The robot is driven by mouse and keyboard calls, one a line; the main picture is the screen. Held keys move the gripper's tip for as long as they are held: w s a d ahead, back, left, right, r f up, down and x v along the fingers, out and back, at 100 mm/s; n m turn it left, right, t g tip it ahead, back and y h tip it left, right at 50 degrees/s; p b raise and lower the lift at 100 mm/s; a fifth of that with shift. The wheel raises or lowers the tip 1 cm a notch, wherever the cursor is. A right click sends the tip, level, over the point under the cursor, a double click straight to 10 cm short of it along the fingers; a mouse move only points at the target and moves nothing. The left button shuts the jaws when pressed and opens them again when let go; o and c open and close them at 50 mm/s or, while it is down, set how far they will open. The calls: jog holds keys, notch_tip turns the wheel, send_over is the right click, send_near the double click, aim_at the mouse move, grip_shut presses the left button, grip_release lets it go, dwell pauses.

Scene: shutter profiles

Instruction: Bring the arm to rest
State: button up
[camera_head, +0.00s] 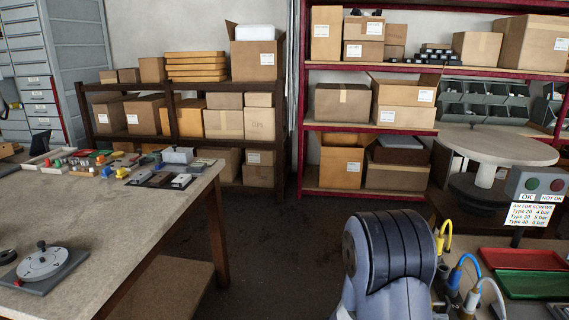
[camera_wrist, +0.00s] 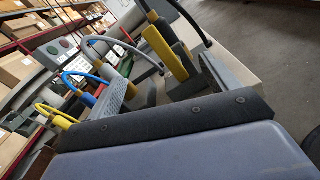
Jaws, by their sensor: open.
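My arm (camera_head: 388,262), grey with black bands, rises at the bottom of the head view, right of centre. My gripper is not visible in the head view. In the wrist view, parts of my gripper (camera_wrist: 165,88) show in the middle, with its jaws apart and nothing seen between them. A large grey-blue surface with a black edge, part of my arm, fills the bottom of that view. The fingertips are hard to tell from the tools behind them.
Air tools with yellow, blue and white hoses (camera_head: 455,275) stand close right of my arm. A button box (camera_head: 538,185) and red (camera_head: 522,259) and green trays are beyond. A workbench (camera_head: 120,215) with small parts is at left. The floor (camera_head: 285,250) between is clear.

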jog(key=shift+w+f+n+p, duration=0.1)
jog(key=shift+f+n+p, duration=0.1)
jog(key=shift+n+p, duration=0.6)
jog(key=shift+f+n+p, duration=0.15)
jog(key=shift+n+p, duration=0.15)
jog(key=shift+n, duration=0.9)
